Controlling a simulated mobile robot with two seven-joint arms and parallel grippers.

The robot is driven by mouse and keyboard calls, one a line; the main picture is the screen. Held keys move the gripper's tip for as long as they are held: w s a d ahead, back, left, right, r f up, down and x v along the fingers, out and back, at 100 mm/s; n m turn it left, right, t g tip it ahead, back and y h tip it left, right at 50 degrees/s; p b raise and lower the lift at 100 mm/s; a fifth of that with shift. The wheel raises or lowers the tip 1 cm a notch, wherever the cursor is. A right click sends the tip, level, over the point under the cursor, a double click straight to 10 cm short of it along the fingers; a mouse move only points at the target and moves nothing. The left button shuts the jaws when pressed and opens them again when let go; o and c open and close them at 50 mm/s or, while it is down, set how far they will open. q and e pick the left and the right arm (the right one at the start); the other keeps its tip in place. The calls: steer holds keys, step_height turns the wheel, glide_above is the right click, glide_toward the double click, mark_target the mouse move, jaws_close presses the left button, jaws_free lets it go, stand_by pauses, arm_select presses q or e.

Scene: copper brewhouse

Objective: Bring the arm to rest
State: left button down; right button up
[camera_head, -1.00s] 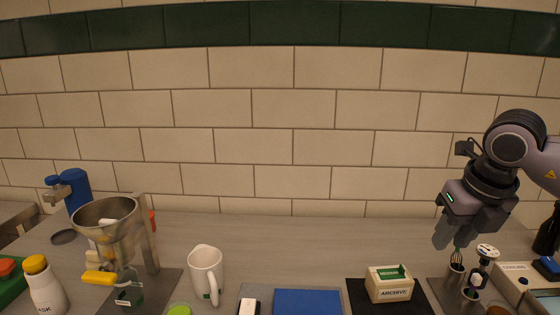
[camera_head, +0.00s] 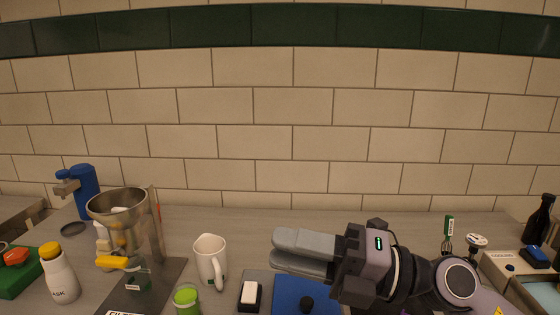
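My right gripper (camera_head: 274,249) lies low over the counter at the lower middle right, its grey fingers pointing left. Its two fingers show one above the other, nearly overlapping, and nothing shows held between them; how far apart they are is not clear from this angle. It is above and behind the blue mat (camera_head: 290,287), which it partly covers. The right arm comes in from the lower right corner. My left gripper is not in view.
A white mug (camera_head: 209,259), a green-lidded jar (camera_head: 187,300) and a black-and-white block (camera_head: 249,295) stand left of the gripper. A metal funnel (camera_head: 119,204) on a stand is further left. A green-handled tool (camera_head: 448,232) stands behind the arm. The counter behind the gripper is clear.

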steer(key=w+d+m+t+h, duration=0.45)
steer(key=d+m+t, duration=0.35)
steer(key=m+t, duration=0.9)
steer(key=s+d+f+m+g+h, duration=0.1)
steer(key=d+f+m+g+h, duration=0.1)
steer(key=d+f+m+h, duration=0.4)
steer(key=d+f+m+g+h, duration=0.1)
steer(key=d+f+m+h, duration=0.3)
steer(key=f+m+h, duration=0.4)
steer(key=s+d+f+m+g, duration=0.2)
steer(key=s+f+g, duration=0.5)
steer(key=s+f, duration=0.35)
steer(key=s+d+f+m+g, duration=0.2)
steer(key=s+f+g, duration=0.6)
steer(key=s, duration=0.4)
steer(key=w+a+f+t+b, duration=0.1)
steer(key=w+f+t, duration=0.2)
steer(key=f, duration=0.3)
steer(key=w+a+f+t+y+b, duration=0.1)
steer(key=w+a+f+t, duration=0.1)
steer(key=f+t, duration=0.3)
steer(key=shift+w+a+f+n+b, duration=0.2)
steer(key=shift+w+f+n+b, duration=0.15)
steer(key=shift+w+f, duration=0.35)
